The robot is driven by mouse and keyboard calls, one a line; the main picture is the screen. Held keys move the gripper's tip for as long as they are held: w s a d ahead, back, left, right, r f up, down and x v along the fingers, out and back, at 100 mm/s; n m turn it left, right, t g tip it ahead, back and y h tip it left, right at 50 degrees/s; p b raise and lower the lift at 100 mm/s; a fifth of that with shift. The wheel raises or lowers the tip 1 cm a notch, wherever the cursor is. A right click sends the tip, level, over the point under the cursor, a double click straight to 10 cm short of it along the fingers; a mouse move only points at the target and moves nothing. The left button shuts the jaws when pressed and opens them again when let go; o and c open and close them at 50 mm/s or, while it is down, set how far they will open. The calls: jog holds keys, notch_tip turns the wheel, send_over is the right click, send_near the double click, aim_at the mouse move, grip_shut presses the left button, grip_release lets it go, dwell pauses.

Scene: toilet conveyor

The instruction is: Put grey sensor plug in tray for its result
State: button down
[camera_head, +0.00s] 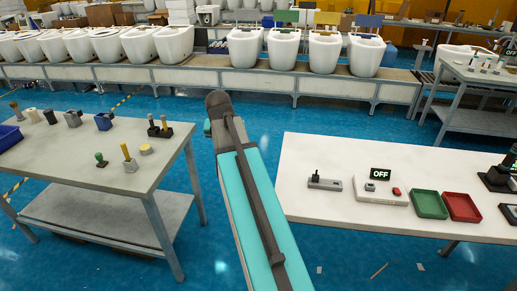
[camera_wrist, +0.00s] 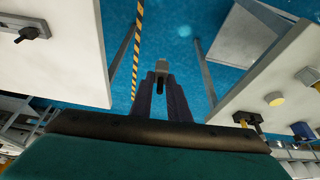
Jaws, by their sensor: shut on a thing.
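My gripper (camera_wrist: 161,84) is shut on a small grey piece, which looks like the grey sensor plug (camera_wrist: 162,66), seen in the wrist view between the fingertips. It is held above the blue floor, in the gap between two tables. In the head view my arm hides the gripper and plug. A green tray (camera_head: 429,204) and a red tray (camera_head: 462,207) lie side by side on the right table, both empty. Left of them is a pale test box (camera_head: 379,193) with a red button, and its sign (camera_head: 381,174) reads OFF.
A grey base with a black knob (camera_head: 324,184) lies on the right table (camera_head: 310,152). The left table (camera_head: 70,140) holds several small tools and a blue bin (camera_head: 9,137). White toilets stand on a conveyor (camera_head: 205,77) behind. Blue floor is open between the tables.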

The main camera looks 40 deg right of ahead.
jog(key=w+a+r+n+y+b, duration=0.1)
jog(key=a+n, duration=0.3)
jog(key=a, duration=1)
jog(key=w+a+r+n+t+y, duration=0.1)
jog(key=w+a+n, duration=0.3)
jog(key=a, duration=1.1)
jog(key=shift+r+n+y+b, duration=0.35)
jog(key=shift+r+n+y, duration=0.1)
jog(key=shift+n+y, duration=0.25)
jog(key=shift+a, duration=0.2)
